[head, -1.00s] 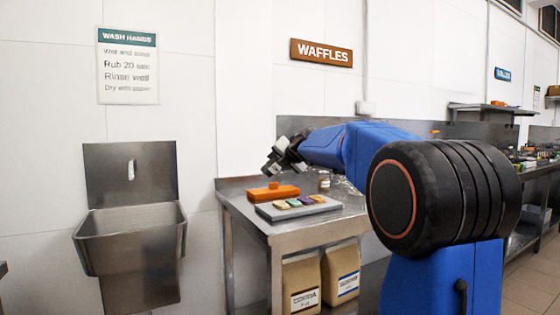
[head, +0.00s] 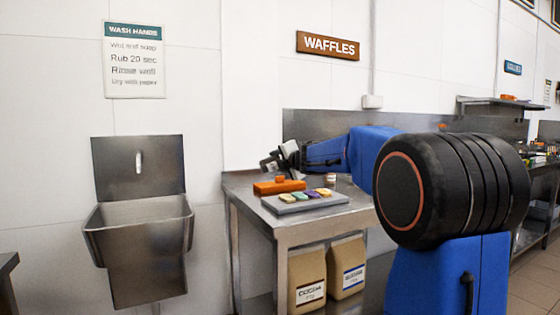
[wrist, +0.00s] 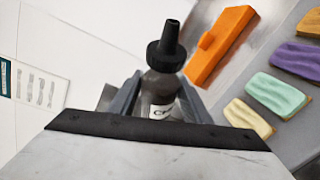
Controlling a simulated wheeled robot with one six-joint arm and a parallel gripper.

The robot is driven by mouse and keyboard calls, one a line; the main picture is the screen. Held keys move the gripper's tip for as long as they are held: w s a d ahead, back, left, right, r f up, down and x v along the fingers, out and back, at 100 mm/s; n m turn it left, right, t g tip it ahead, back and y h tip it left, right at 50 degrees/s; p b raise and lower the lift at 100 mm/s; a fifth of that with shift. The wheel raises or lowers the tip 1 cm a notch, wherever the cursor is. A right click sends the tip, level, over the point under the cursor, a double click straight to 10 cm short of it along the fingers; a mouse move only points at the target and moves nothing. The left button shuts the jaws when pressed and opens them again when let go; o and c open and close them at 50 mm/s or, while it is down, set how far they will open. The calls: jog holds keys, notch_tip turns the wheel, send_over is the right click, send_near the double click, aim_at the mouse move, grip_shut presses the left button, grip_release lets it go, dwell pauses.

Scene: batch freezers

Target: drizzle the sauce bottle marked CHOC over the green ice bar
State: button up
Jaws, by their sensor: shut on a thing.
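My gripper (wrist: 160,98) is shut on a dark brown sauce bottle (wrist: 160,86) with a black nozzle cap. The bottle looks upright in the wrist view; only the start of its label, a "C", shows. The green ice bar (wrist: 277,94) lies between a cream bar (wrist: 248,118) and a purple bar (wrist: 297,60), to the right of the bottle. In the head view my gripper (head: 268,164) is above the table's left back part, left of the green ice bar (head: 301,196). The bottle is hard to make out there.
The bars lie on a grey tray (head: 305,206) on a steel table (head: 243,198). An orange block (head: 279,187) lies behind the tray, near my gripper. A small jar (head: 332,179) stands at the back. A sink (head: 138,220) is on the left.

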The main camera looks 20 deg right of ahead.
jog(key=f+m+t, duration=0.1)
jog(key=m, duration=0.1)
jog(key=f+m+t, duration=0.1)
jog(key=f+m, duration=0.3)
jog(key=shift+w+a+t, duration=0.1)
jog(key=shift+a+t, duration=0.15)
jog(key=shift+t, duration=0.15)
jog(key=r+m, duration=0.1)
jog(key=m, duration=0.1)
jog(key=d+r+m+t, duration=0.1)
jog(key=m, duration=0.1)
jog(key=r+m+t+h, duration=0.1)
jog(key=m, duration=0.1)
jog(key=shift+s+d+r+m, duration=0.3)
jog(key=shift+s+d, duration=0.05)
jog(key=shift+d, duration=0.05)
jog(key=shift+s, duration=0.2)
dwell(0.5)
jog(key=n, duration=0.2)
jog(key=shift+n+g+y, duration=0.3)
jog(key=shift+g+y, duration=0.1)
jog(key=shift+n+g, duration=0.3)
jog(key=shift+n, duration=0.7)
jog(key=shift+r, duration=0.1)
